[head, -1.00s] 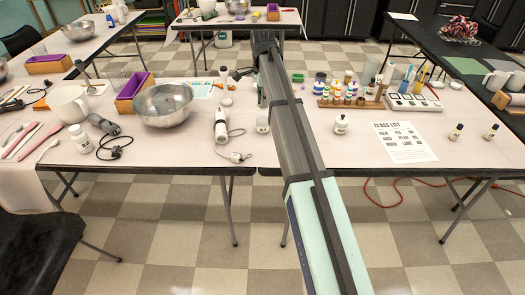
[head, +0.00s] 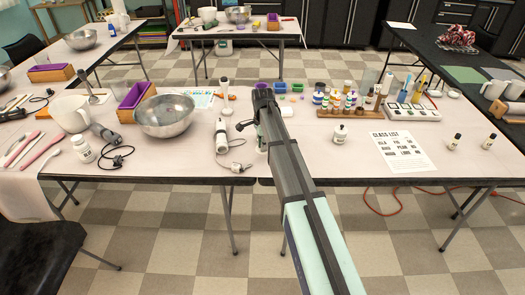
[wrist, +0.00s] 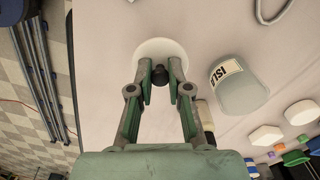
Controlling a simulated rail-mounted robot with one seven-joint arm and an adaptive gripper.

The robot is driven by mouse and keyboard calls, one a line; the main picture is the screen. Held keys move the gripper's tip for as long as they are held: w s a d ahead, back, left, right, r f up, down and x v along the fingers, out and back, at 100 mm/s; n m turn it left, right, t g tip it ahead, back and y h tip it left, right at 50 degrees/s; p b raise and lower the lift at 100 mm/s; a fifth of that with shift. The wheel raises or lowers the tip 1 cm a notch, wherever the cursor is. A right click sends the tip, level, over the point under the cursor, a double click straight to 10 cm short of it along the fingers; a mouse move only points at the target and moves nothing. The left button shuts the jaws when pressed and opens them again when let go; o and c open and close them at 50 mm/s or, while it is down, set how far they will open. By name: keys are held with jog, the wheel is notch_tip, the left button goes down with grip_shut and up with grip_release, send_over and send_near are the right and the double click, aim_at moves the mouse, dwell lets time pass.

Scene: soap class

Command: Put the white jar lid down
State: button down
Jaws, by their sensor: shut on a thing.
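My gripper (wrist: 160,74) is shut on the black knob (wrist: 160,76) of the white jar lid (wrist: 158,48). The lid is a round white disc, partly hidden behind my fingers. Whether it touches the table or hangs just above it, I cannot tell. A grey-white jar labelled ISLA (wrist: 238,88) stands right of the lid in the wrist view, apart from it. In the head view my arm hides the lid and most of my gripper.
A metal bowl (head: 165,115), a white hand tool with a cord (head: 221,136) and a small dark-topped jar (head: 340,134) stand on the table (head: 310,168). A class list sheet (head: 402,151) lies at right. Bottles in a wooden rack (head: 345,110) stand behind. Bare table lies around the small jar.

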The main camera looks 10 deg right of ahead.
jog(key=shift+f, duration=1.8)
jog(key=shift+f, duration=0.2)
jog(key=c, duration=1.1)
grip_release()
jog(key=shift+r, duration=0.1)
notch_tip(320, 180, up, 12)
jog(key=shift+r+b, duration=0.1)
jog(key=shift+b, duration=0.65)
